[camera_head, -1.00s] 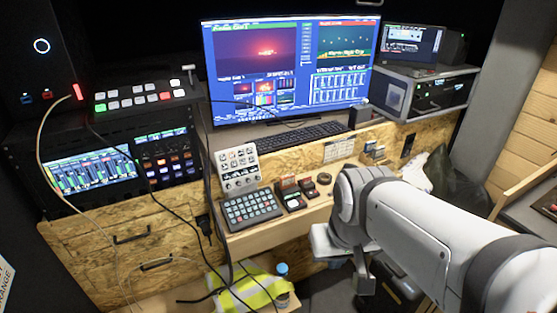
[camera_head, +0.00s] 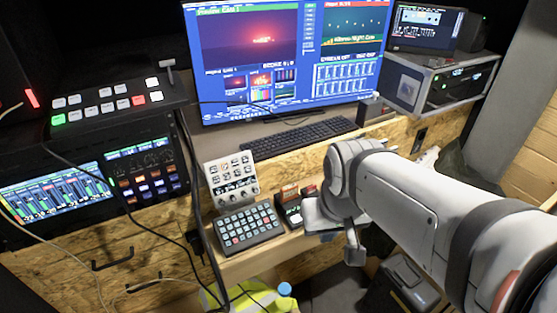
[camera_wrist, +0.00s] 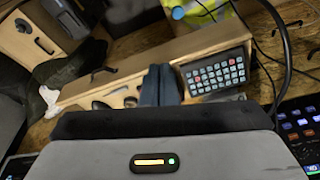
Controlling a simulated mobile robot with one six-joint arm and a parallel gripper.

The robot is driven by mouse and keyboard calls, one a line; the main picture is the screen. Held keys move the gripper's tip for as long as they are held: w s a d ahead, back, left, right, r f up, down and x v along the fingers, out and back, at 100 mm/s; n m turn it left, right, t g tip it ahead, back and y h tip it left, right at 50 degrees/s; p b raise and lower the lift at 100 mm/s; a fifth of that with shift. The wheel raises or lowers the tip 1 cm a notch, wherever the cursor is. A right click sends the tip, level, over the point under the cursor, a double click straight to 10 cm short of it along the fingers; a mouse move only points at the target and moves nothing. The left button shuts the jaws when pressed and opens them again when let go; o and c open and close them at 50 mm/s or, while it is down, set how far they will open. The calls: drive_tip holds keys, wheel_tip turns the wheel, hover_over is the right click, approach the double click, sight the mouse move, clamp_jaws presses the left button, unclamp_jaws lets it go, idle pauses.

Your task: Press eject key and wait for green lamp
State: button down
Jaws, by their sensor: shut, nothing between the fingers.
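The eject key cannot be singled out. Two small card-reader-like devices (camera_head: 290,203) with orange and red tops stand on the wooden ledge, right of the dark keypad (camera_head: 248,226); my arm partly covers that area. My gripper is shut and empty. Its dark fingers (camera_wrist: 161,84) show in the wrist view over the ledge, left of the keypad (camera_wrist: 217,74); whether they touch anything cannot be told. In the head view the fingertips are hidden. No lamp on the readers can be made out; the small green light in the wrist view is on my gripper housing.
A pale button panel (camera_head: 232,180) leans behind the keypad. A black keyboard (camera_head: 300,138) and a large monitor (camera_head: 288,55) are behind. A switcher (camera_head: 110,102) and audio mixer (camera_head: 90,185) stand left. Black cables hang beside the ledge's left end.

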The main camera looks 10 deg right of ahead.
drive_tip(key=shift+a, duration=0.15)
drive_tip(key=n+t+y+b, duration=0.2)
drive_tip(key=t+y, duration=0.1)
drive_tip(key=y, duration=0.5)
hover_over(296, 219)
drive_tip(key=d, duration=0.1)
wheel_tip(296, 219, down, 8)
drive_tip(key=shift+s+f, duration=0.15)
drive_tip(key=shift+s, duration=0.1)
wheel_tip(296, 219, down, 8)
drive_tip(key=b, duration=0.3)
drive_tip(key=shift+r+b, duration=0.25)
drive_tip(key=shift+b, duration=0.1)
drive_tip(key=shift+f+b, duration=0.65)
drive_tip(key=shift+b, duration=0.35)
